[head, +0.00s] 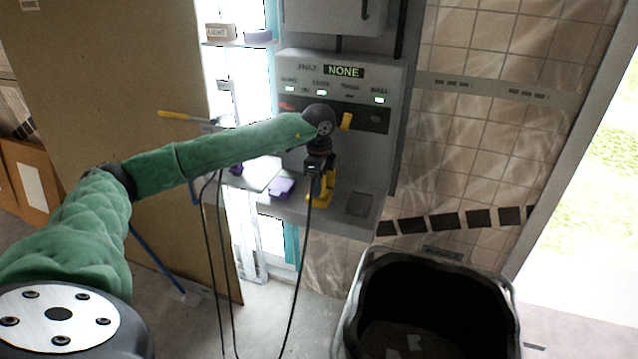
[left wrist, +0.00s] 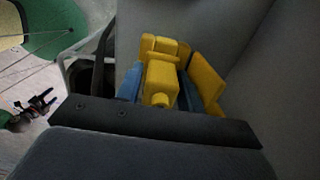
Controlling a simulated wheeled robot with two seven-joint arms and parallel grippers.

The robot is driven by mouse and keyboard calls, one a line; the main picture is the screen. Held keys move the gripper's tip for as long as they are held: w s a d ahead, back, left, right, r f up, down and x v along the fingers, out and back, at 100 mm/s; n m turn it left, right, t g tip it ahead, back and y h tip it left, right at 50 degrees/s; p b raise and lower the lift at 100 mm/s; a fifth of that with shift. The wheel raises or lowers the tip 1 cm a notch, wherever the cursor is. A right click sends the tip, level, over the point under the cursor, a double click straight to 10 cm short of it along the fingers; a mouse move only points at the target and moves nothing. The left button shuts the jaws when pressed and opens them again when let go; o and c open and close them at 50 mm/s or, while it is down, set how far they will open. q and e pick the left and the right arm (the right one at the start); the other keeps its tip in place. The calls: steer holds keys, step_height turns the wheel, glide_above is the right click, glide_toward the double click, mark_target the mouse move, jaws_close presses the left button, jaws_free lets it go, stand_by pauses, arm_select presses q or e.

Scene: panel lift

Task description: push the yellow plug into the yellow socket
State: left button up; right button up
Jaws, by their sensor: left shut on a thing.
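My left gripper (head: 319,178) points down over the grey ledge below the panel. In the left wrist view its blue fingertips (left wrist: 160,92) are shut on the yellow plug (left wrist: 161,76). More yellow parts (left wrist: 207,80) stand beside and beyond the plug there; I cannot tell whether the plug touches them. In the head view yellow shows just under the gripper at the ledge (head: 327,186), partly hidden by the gripper. A yellow piece (head: 346,121), apparently at the yellow socket, sticks out of the dark panel strip above. My wrist hides part of that strip. My right gripper is not in view.
The grey panel (head: 290,68) has a display reading NONE and several lit green lamps. A purple block (head: 281,187) lies left on the ledge. Black cables (head: 296,275) hang below. A black bin (head: 430,290) stands lower right, a brown board (head: 120,60) at left.

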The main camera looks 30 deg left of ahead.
arm_select(q)
steer(key=shift+s+d+f, duration=0.1)
steer(key=shift+s+f, duration=0.05)
steer(key=shift+f, duration=0.3)
steer(key=shift+s+d+f, duration=0.1)
steer(key=shift+s+f, duration=0.05)
steer(key=shift+f, duration=0.25)
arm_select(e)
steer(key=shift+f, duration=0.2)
arm_select(q)
steer(key=o, duration=1)
steer(key=shift+s, duration=0.1)
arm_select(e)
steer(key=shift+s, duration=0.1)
arm_select(q)
steer(key=r, duration=0.1)
steer(key=r+b, duration=0.1)
steer(key=shift+w+a+r, duration=0.15)
steer(key=shift+w+r, duration=0.15)
step_height(320, 180, up, 6)
steer(key=shift+f+b, duration=0.1)
steer(key=shift+b, duration=0.25)
steer(key=shift+r, duration=0.45)
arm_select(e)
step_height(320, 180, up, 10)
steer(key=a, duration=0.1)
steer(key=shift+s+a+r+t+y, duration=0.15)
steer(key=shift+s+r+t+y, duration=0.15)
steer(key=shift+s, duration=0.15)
